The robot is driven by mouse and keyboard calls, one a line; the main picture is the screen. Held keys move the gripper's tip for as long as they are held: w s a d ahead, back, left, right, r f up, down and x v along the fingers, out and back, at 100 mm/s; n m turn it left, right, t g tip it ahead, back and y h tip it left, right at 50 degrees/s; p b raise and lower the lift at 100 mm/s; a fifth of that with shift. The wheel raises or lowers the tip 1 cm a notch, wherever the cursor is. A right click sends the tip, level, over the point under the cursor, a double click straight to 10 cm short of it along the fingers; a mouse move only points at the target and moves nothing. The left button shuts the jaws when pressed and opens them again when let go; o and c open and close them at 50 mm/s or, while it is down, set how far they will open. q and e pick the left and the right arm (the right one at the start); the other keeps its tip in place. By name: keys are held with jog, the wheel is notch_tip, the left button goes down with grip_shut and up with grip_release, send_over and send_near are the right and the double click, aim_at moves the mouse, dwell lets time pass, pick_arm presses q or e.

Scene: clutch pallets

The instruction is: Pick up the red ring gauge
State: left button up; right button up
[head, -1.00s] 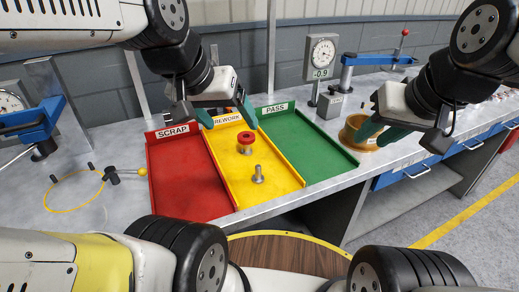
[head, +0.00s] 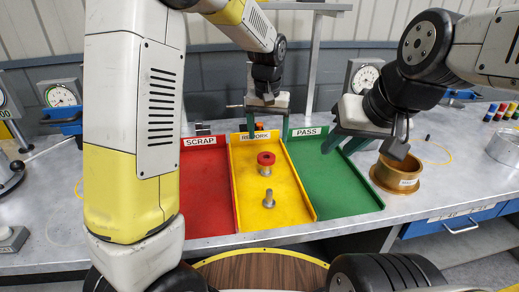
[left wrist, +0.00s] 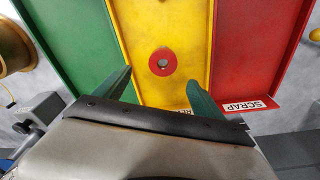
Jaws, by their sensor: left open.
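The red ring gauge (head: 266,163) sits in the yellow REWORK tray (head: 297,200), apparently on a grey peg. In the left wrist view the ring (left wrist: 170,71) is seen from above with a grey centre. My left gripper (head: 268,132) is open and empty at the far end of the yellow tray, beyond the ring. In the left wrist view its green fingers (left wrist: 159,78) are apart, with the ring just past the tips, between their lines. My right gripper (head: 342,150) appears open and empty above the green PASS tray's right side.
A second grey peg (head: 268,200) stands bare in the yellow tray, nearer me. The red SCRAP tray (head: 208,205) lies left and the green PASS tray (head: 335,190) right. A brass cylinder (head: 397,178) stands right of the trays, close to my right gripper. Dial gauges line the back.

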aim_at(266, 153)
pick_arm(q)
jog(key=f, duration=0.8)
jog(key=shift+w+a, duration=0.2)
jog(key=shift+w, duration=0.15)
jog(key=shift+r, duration=0.1)
grip_shut()
